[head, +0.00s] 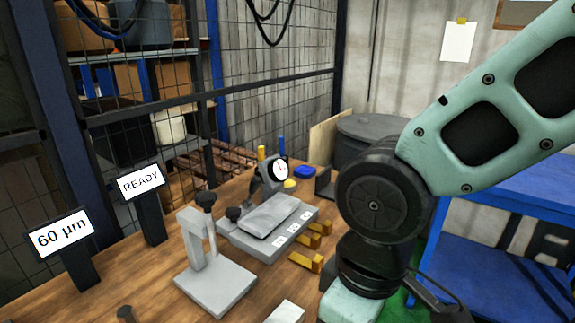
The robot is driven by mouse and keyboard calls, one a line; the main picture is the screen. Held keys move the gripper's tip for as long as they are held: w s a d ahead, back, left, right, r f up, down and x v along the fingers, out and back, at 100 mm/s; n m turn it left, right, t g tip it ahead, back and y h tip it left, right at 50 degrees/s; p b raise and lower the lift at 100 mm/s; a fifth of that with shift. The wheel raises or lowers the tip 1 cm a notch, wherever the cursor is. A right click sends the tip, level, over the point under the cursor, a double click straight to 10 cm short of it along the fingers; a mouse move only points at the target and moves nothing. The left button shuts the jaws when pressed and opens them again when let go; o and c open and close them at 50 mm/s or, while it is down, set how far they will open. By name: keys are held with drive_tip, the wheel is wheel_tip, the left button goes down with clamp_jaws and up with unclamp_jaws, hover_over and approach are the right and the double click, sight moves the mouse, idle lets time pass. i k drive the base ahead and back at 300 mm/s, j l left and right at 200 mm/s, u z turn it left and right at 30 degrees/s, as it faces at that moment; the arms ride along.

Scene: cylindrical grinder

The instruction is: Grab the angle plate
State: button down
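A small dark grey angled piece (326,186) stands at the back of the wooden bench, just left of my arm; it may be the angle plate, but my arm lies close in front and I cannot tell its full shape. A light grey flat base with an upright and a dark-knobbed clamp (215,283) stands at the bench front; its upright also makes a right angle with its base. My arm reaches down on the right, and its end runs out at the bottom edge. My gripper fingers are not visible.
A grey fixture (268,248) with white labels and a dial gauge (278,170) stands mid-bench. Several brass angled pieces (306,262) lie beside it. Signs "60 µm" (60,235) and "READY" (141,182) stand left. A blue table (490,250) is at right.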

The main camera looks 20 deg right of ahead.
sight(325, 188)
drive_tip(key=z, duration=0.35)
drive_tip(key=u, duration=0.5)
drive_tip(key=i+l+u, duration=0.15)
drive_tip(key=l+u, duration=0.15)
drive_tip(key=i+l+u, duration=0.1)
drive_tip(key=l+u, duration=0.2)
drive_tip(key=i+l+u, duration=0.1)
drive_tip(key=l+u, duration=0.2)
drive_tip(key=i+l+u, duration=0.1)
drive_tip(key=l, duration=0.8)
drive_tip(key=i+l+u, duration=0.15)
drive_tip(key=l, duration=0.75)
drive_tip(key=k, duration=0.1)
